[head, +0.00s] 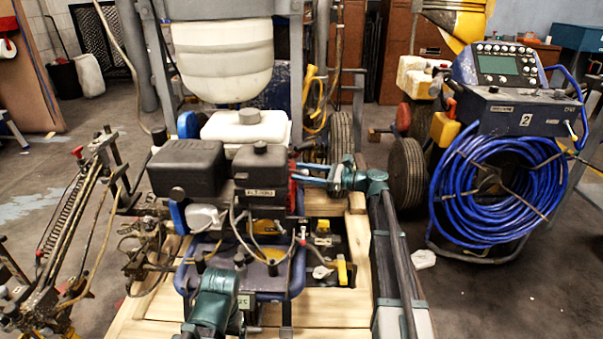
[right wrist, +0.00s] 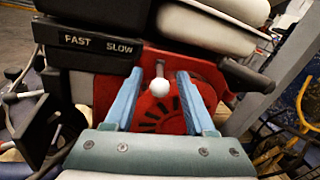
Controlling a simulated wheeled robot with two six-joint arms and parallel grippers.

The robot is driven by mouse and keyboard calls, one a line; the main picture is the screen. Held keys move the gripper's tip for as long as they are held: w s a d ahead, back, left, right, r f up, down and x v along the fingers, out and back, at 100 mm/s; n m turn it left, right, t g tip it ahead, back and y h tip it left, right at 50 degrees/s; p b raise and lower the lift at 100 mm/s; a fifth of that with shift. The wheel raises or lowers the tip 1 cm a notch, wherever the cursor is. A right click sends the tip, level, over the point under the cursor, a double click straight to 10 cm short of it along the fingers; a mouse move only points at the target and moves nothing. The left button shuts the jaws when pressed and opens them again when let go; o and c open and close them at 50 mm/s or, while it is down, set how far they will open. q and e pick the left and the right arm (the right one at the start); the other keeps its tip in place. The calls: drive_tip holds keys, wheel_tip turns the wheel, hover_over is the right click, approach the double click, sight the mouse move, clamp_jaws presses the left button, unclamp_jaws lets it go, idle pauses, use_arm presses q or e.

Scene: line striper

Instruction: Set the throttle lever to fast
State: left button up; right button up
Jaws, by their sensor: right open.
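The throttle lever shows in the right wrist view as a short metal stem with a white ball knob (right wrist: 162,87), in front of a red slotted housing (right wrist: 180,112). A black label plate (right wrist: 98,43) at upper left reads FAST on the left and SLOW on the right. The knob lies to the right of the word SLOW in this view. My right gripper (right wrist: 159,85) is open, its two blue fingers on either side of the knob with gaps. In the head view, my right gripper (head: 301,172) reaches the engine's right side; the lever is hidden there.
The black engine (head: 188,166) sits over a blue frame on a wooden pallet (head: 330,313). A dark handle (right wrist: 247,74) juts out right of the lever. A blue hose reel (head: 490,190) stands at right. A teal link of my arm (head: 215,297) is at bottom.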

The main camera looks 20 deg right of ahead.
drive_tip(key=shift+w+a, duration=0.15)
drive_tip(key=shift+a, duration=0.15)
drive_tip(key=shift+c, duration=0.3)
clamp_jaws()
idle(1.0)
